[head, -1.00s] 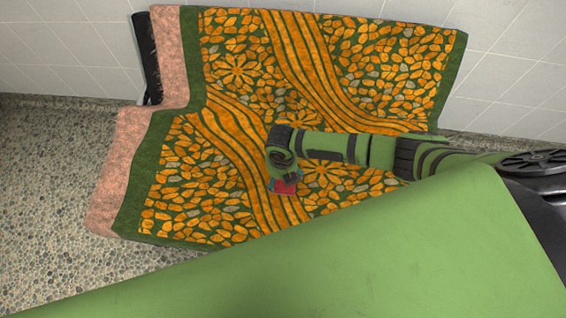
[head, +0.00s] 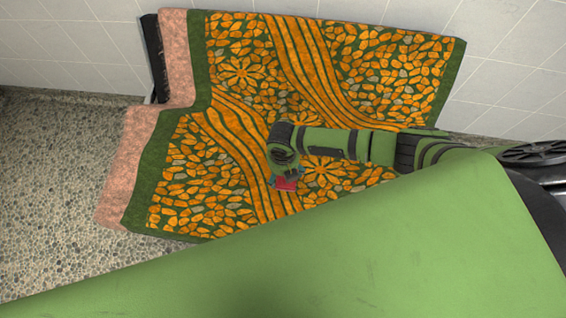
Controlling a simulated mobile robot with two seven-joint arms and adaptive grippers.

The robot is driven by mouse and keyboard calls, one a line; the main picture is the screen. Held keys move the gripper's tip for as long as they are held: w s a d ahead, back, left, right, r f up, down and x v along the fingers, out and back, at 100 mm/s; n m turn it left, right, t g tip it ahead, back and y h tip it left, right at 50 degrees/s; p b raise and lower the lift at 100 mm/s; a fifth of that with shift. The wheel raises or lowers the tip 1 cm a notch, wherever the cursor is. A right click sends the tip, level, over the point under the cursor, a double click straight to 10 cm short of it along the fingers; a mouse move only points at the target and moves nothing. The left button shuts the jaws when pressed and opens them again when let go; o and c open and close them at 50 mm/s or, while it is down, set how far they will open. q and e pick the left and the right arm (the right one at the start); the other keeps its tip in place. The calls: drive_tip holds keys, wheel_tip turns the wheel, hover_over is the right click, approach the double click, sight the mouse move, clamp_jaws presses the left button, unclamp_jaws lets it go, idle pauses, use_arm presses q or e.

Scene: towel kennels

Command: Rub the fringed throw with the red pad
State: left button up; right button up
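The fringed throw (head: 215,150) is orange and green with a leaf-like pattern, wavy stripes and a pink band along its left side. It drapes over a raised support, with an upper part and a lower part in front. My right gripper (head: 285,178) points down over the middle of the lower part. It holds the red pad (head: 287,184) at its tip, at or just above the cloth; I cannot tell if they touch. The fingers are mostly hidden by my wrist. My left gripper is out of view.
A black frame post (head: 153,55) stands at the throw's upper left. A pale tiled wall (head: 70,45) rises behind. The pebbled floor (head: 50,190) is clear at the left. My own green body covers the lower right and part of the throw.

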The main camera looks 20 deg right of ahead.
drive_tip(key=shift+r+p, duration=0.45)
drive_tip(key=shift+r, duration=0.15)
drive_tip(key=shift+r+p, duration=0.6)
drive_tip(key=shift+p, duration=0.1)
drive_tip(key=shift+r, duration=0.1)
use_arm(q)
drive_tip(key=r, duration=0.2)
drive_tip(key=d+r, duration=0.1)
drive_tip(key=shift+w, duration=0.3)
